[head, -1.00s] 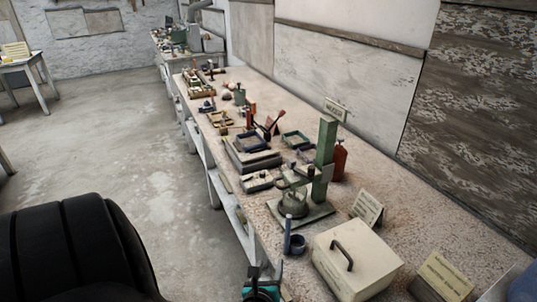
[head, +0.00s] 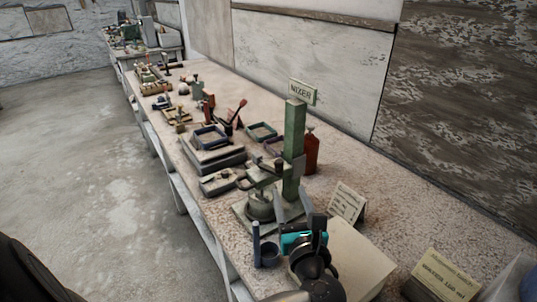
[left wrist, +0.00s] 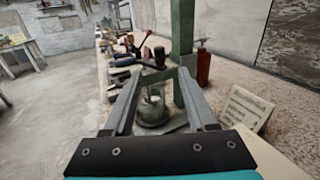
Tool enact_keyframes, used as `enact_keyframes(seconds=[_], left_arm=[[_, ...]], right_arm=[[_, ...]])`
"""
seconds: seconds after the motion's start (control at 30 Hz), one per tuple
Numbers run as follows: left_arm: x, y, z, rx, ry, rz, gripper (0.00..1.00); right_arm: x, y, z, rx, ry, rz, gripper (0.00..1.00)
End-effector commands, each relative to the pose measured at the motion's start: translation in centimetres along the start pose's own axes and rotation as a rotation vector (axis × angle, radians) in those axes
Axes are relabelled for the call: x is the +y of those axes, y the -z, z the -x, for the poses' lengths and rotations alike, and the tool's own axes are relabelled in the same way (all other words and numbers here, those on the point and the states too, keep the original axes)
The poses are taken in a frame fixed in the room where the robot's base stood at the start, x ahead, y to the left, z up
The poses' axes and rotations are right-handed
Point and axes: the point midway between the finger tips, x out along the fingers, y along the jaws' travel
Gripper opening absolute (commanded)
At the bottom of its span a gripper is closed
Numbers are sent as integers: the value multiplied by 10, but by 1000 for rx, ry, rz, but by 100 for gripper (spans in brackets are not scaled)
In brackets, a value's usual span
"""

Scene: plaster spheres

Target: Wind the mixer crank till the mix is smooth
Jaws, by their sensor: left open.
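The mixer has a green upright post (head: 293,150) with a "MIXER" sign (head: 302,92) behind it, and a grey-green pot (head: 260,207) at its base. My right gripper is not seen.
A blue-grey upright piece with a cup (head: 270,253) stands left of my gripper. A pale box (head: 358,258) is partly behind my arm. Label cards (head: 347,201) stand to the right. A red bottle (head: 311,153) is behind the post. Trays and tools crowd the bench beyond.

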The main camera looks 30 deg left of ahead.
Motion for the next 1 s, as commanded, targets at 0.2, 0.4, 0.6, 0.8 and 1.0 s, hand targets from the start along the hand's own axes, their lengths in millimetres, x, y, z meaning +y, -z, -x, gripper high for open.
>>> enact_keyframes(seconds=[0.2, 0.4, 0.6, 0.8, 1.0], left_arm=[[0, -3, -19, -11, -5, -13, 57], [0, -3, -61, -12, -6, -12, 57], [1, -4, -104, -11, -6, -12, 57], [0, -3, -137, -8, -4, -11, 57], [0, -3, -151, -6, -3, -11, 57]], right_arm=[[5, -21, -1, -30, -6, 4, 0], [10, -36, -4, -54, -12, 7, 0], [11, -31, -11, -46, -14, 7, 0], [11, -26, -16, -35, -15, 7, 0], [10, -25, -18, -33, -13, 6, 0]])
